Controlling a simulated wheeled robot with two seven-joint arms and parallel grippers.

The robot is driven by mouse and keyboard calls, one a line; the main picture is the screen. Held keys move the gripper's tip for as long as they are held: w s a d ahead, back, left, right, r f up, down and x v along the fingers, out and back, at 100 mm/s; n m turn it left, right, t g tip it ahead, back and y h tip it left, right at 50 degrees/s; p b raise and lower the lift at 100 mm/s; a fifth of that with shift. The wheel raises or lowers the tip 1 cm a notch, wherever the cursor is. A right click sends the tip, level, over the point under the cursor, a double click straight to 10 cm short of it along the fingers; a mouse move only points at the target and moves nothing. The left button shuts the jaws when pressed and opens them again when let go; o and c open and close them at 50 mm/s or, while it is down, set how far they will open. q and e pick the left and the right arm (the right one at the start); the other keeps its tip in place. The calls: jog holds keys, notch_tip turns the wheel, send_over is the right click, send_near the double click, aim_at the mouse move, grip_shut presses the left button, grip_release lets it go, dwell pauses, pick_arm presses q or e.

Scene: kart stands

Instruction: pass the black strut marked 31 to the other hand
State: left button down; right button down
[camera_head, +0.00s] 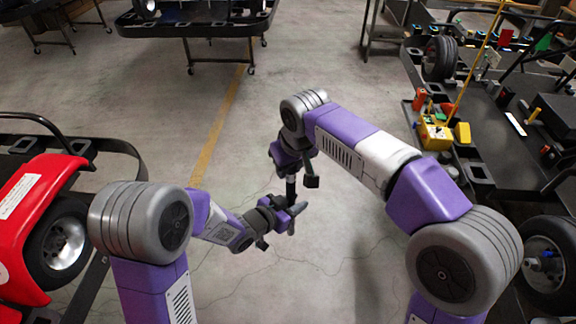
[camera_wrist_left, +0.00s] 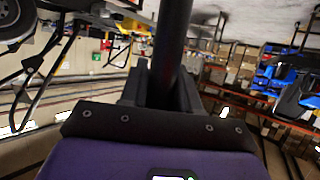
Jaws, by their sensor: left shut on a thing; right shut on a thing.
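The black strut (camera_head: 291,188) stands roughly upright between my two grippers in the head view. Its lower end shows just below my left gripper. My left gripper (camera_head: 290,212) is shut on its lower part. My right gripper (camera_head: 292,172) is above and is shut on its upper part. In the left wrist view, the strut (camera_wrist_left: 172,45) runs up from between the left fingers (camera_wrist_left: 162,90) and leaves the top of the picture. The number 31 cannot be read in either view.
A red kart (camera_head: 35,215) on a stand is at the left. At the right, a kart stand (camera_head: 480,178) carries a yellow box (camera_head: 435,136) and other small parts. Another stand (camera_head: 200,28) is at the back. The concrete floor around my grippers is clear.

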pick_arm(q)
jog(key=c, duration=0.7)
grip_release()
jog(key=shift+c, duration=0.2)
jog(key=v, duration=0.7)
jog(key=s+a+f+n+g+y, duration=0.2)
jog(key=f+n, duration=0.1)
jog(key=f, duration=0.6)
jog(key=s+a+f+n+g+y, duration=0.2)
jog(key=f+n, duration=0.1)
jog(key=f, duration=0.6)
jog(key=s+f+n+g, duration=0.4)
jog(key=s+f+g, duration=0.2)
jog(key=s+f, duration=0.5)
jog(key=shift+s+d+f+n+y, duration=0.35)
jog(key=shift+s+d+n, duration=0.1)
jog(key=shift+s, duration=0.3)
